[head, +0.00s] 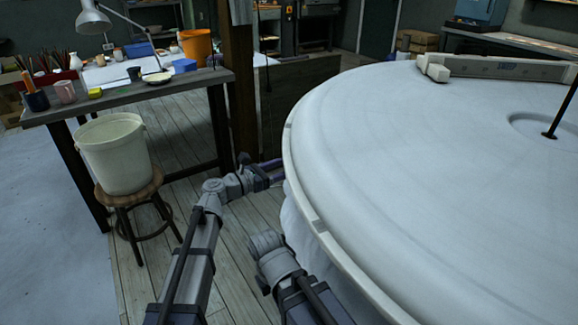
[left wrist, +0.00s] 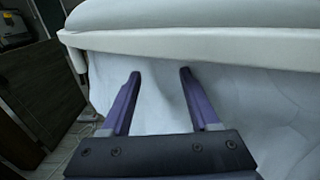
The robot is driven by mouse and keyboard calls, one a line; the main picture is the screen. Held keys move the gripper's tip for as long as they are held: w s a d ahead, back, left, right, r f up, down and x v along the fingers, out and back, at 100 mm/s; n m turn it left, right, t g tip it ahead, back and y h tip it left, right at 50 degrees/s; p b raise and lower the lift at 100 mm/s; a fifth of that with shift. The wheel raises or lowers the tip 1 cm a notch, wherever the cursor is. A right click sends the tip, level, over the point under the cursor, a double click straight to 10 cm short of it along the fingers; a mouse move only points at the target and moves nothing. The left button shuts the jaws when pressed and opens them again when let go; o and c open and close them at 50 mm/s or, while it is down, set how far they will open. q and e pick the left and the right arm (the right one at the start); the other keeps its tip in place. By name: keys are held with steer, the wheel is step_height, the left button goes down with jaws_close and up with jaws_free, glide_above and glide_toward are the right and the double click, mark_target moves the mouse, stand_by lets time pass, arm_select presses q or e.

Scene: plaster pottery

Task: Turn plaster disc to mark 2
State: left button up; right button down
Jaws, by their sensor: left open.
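The large white plaster disc (head: 400,150) fills the right of the head view, with a pale raised rim (head: 301,195) around its edge. In the left wrist view, the rim (left wrist: 200,42) runs across the top with a white, cloth-like surface below it. My left gripper (head: 276,170) is at the disc's left edge; in the left wrist view its two fingers (left wrist: 160,74) are spread, empty, and just below the rim. I cannot tell whether they touch the white surface. My right gripper is not visible. I cannot make out a numbered mark.
A pale bar (head: 510,67) lies across the disc's far side, and a dark rod (head: 562,110) rises from its central recess. A white bucket (head: 114,155) stands on a wooden stool (head: 130,194) at left, by a workbench (head: 130,88). A wooden post (head: 240,90) stands behind.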

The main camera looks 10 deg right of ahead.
arm_select(q)
steer(key=shift+w+d, duration=0.15)
steer(key=shift+d, duration=0.15)
steer(key=shift+c, duration=0.4)
jaws_close()
stand_by(0.9)
steer(key=shift+o, duration=0.4)
jaws_free()
steer(key=shift+a, duration=0.1)
steer(key=v, duration=0.7)
steer(key=shift+a, duration=0.35)
